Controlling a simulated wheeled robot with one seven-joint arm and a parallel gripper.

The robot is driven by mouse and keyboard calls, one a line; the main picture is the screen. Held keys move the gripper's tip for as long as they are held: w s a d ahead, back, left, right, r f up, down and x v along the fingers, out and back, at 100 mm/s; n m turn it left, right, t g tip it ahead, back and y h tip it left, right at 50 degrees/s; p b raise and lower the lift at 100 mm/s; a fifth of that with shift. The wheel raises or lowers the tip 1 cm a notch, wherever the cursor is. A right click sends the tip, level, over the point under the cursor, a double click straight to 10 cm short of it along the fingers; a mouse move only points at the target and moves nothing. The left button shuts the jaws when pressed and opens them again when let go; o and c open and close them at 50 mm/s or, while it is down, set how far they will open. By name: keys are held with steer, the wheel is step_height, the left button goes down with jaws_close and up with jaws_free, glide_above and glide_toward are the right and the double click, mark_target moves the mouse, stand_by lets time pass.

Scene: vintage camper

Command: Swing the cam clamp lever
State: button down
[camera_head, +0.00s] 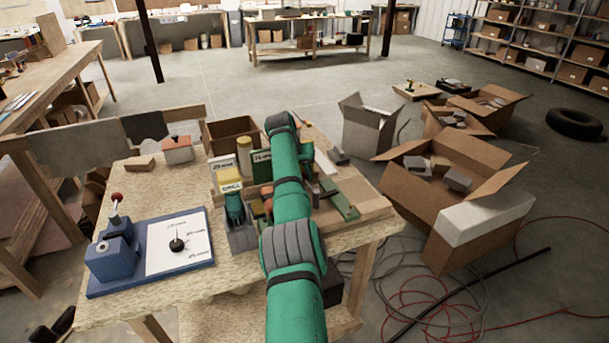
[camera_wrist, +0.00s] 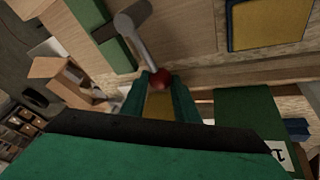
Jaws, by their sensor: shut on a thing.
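The cam clamp lever (camera_wrist: 146,45) is a grey metal arm with a dark red ball knob (camera_wrist: 159,78) at its end, in the wrist view. It runs from a round pivot at the upper left down to the knob. My gripper (camera_wrist: 160,85) has its two green fingers on either side of the knob and is shut on it. A green block (camera_wrist: 113,38) and pale wood lie beside the pivot.
A blue base (camera_head: 150,262) with a separate red-knobbed lever (camera_head: 115,198) stands at the bench's left. Open cardboard boxes (camera_head: 440,190) and cables (camera_head: 440,310) lie on the floor at right.

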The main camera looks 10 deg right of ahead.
steer(key=c, duration=1.4)
jaws_free()
steer(key=shift+s+d, duration=0.1)
steer(key=shift+r, duration=0.15)
steer(key=shift+r, duration=0.2)
steer(key=v, duration=1)
steer(key=shift+a, duration=0.25)
